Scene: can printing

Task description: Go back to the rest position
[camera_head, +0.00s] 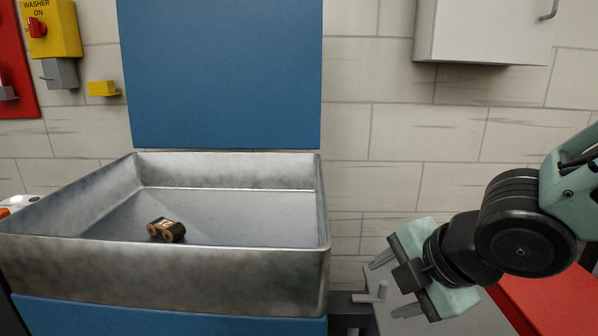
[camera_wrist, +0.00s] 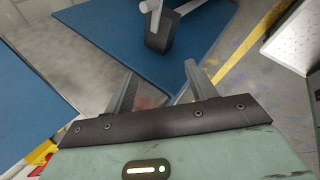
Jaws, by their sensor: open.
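My gripper (camera_head: 388,287) is at the lower right of the head view, to the right of the metal basin and apart from it. Its two fingers are spread with nothing between them. In the wrist view the open fingers of my gripper (camera_wrist: 160,82) point at blue panels and a grey handle (camera_wrist: 160,28), with no object held. My arm reaches in from the right edge of the head view.
An open metal basin (camera_head: 170,265) stands at the left, with a small brown and black part (camera_head: 166,230) inside. A blue panel (camera_head: 220,75) rises behind it. A yellow washer switch (camera_head: 52,28) and a white cabinet (camera_head: 483,30) are on the wall. A red surface (camera_head: 550,300) is at lower right.

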